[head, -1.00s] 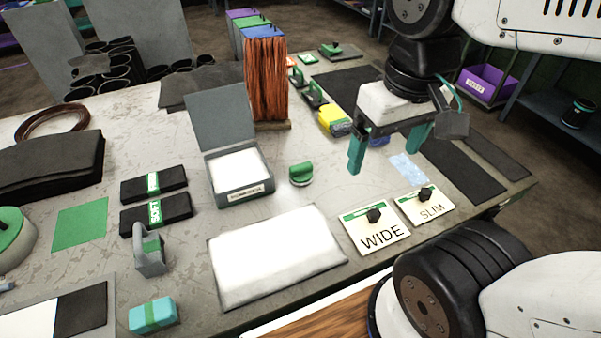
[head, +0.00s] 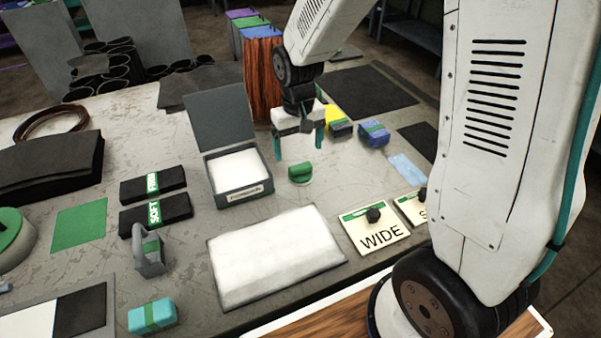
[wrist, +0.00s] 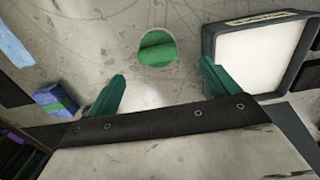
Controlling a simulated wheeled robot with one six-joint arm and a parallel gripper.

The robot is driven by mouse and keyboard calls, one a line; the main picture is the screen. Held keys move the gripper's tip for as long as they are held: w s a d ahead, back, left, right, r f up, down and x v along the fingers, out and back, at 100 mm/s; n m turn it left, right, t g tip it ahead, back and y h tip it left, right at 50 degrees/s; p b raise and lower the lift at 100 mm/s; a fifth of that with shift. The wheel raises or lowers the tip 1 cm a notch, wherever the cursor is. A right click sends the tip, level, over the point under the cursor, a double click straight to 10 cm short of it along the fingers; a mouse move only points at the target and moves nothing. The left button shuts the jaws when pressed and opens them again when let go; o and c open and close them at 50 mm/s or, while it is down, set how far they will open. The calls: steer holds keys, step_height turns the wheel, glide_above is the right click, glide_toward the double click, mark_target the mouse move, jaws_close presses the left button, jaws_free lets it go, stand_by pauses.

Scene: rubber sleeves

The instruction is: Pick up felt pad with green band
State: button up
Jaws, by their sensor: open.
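Several items carry green bands, and I cannot tell for certain which is the felt pad. Two dark flat pads with green bands, marked FIRM (head: 175,191) and SOFT (head: 176,210), lie left of the open grey box. A teal block with a green band (head: 139,320) lies at the front left, and a blue block with a green band (head: 373,133) at the right. My gripper (head: 298,150) is open and empty above the table, near a small round piece with a green top (head: 300,173). In the wrist view that piece (wrist: 157,48) shows beyond and between my fingertips (wrist: 163,74).
The open grey box (head: 243,193) holds white material. A large white pad (head: 275,257) lies in front. A WIDE card with a black knob (head: 378,239) lies to the right. A grey handled tool (head: 148,256) stands left.

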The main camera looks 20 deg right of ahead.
mark_target(301, 166)
steer(key=f, duration=0.7)
steer(key=shift+s+d+f, duration=0.15)
steer(key=shift+d+f, duration=0.05)
steer(key=shift+f, duration=0.15)
steer(key=c, duration=1.2)
